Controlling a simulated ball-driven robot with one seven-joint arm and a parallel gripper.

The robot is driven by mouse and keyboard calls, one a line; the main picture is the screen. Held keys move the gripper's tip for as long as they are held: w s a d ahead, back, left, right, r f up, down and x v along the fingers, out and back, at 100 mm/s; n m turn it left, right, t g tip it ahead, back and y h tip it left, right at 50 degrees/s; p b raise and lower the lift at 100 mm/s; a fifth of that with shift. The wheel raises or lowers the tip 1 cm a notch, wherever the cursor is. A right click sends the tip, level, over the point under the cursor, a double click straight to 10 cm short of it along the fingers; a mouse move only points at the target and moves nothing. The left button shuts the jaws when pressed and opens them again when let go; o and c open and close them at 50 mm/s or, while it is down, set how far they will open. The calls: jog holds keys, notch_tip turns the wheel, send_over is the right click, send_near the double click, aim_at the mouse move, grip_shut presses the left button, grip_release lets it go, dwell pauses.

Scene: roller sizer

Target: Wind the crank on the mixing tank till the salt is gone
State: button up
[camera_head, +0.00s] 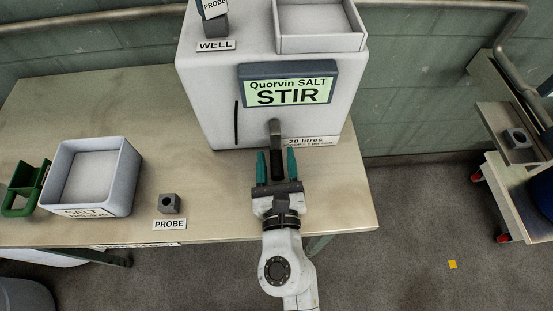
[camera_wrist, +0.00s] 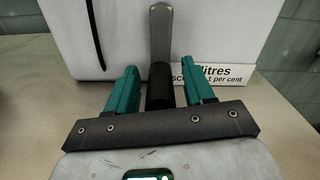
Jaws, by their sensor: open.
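The white mixing tank (camera_head: 205,95) stands on the table, with a display (camera_head: 288,86) reading "Quorvin SALT STIR". Its crank has a grey arm (camera_head: 275,133) on the front face and a dark handle (camera_head: 277,165) pointing towards me. In the wrist view the crank arm (camera_wrist: 161,35) hangs down and the black handle (camera_wrist: 160,85) lies between my fingers. My gripper (camera_head: 277,168) is open, one teal finger on each side of the handle, with gaps showing. The inside of the tank is hidden.
A white bin labelled SALT (camera_head: 125,180), a green-handled scoop (camera_head: 22,190) and an empty PROBE holder (camera_head: 169,204) are on the table (camera_head: 215,215) at left. A probe (camera_head: 214,10) sits in the WELL on the tank. A cart (camera_head: 510,180) stands at right.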

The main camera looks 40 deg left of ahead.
grip_shut()
dwell(0.4)
jog(key=shift+s, duration=0.1)
